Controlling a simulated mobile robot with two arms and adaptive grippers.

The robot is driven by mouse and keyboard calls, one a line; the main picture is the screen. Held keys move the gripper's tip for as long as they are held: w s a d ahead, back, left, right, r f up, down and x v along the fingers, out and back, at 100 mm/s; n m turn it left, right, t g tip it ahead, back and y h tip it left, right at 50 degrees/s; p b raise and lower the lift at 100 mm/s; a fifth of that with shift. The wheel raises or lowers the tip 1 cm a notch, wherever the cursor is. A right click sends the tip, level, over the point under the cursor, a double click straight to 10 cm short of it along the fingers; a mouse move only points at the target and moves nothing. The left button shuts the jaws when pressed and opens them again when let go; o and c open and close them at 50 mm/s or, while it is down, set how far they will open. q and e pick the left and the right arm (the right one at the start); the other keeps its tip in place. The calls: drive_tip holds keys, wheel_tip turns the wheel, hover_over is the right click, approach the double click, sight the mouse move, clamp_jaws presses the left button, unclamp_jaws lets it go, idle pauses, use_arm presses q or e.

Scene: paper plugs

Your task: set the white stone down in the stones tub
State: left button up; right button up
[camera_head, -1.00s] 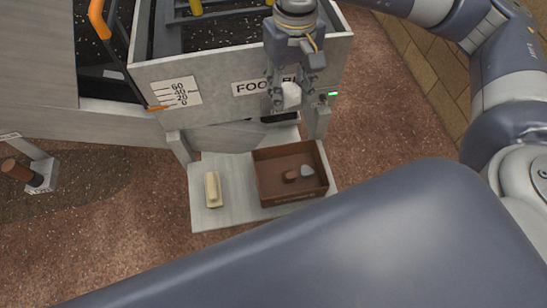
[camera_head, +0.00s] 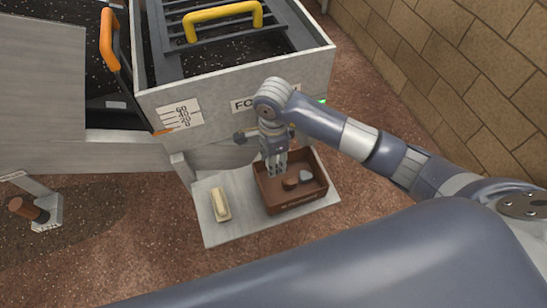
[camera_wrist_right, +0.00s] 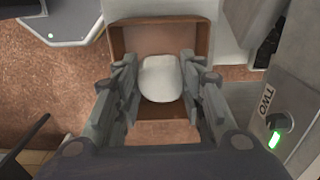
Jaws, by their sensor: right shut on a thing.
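My right gripper (camera_head: 277,170) points down over the back left part of the brown stones tub (camera_head: 297,201). In the right wrist view its fingers (camera_wrist_right: 160,88) are shut on the white stone (camera_wrist_right: 161,78), one finger on each side. The tub's brown walls (camera_wrist_right: 204,42) show behind the stone there. In the head view the white stone cannot be made out at the fingers. A brown stone (camera_head: 290,184) and a grey stone (camera_head: 306,177) lie in the tub. My left gripper is out of view.
The tub stands on a pale board (camera_head: 235,232), with a cream block (camera_head: 220,204) to its left. Behind is a large grey bin (camera_head: 215,98) with a yellow handle (camera_head: 222,17). A brick wall (camera_head: 465,75) stands at the right.

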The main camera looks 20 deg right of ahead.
drive_tip(key=shift+f, duration=0.35)
drive_tip(key=shift+f+b, duration=0.5)
drive_tip(key=b, duration=0.3)
approach(273, 189)
use_arm(q)
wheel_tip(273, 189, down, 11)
drive_tip(key=b, duration=0.7)
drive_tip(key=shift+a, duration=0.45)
use_arm(e)
wheel_tip(273, 189, down, 6)
drive_tip(key=shift+f, duration=0.1)
drive_tip(key=o, duration=1.2)
drive_tip(key=shift+c, duration=0.2)
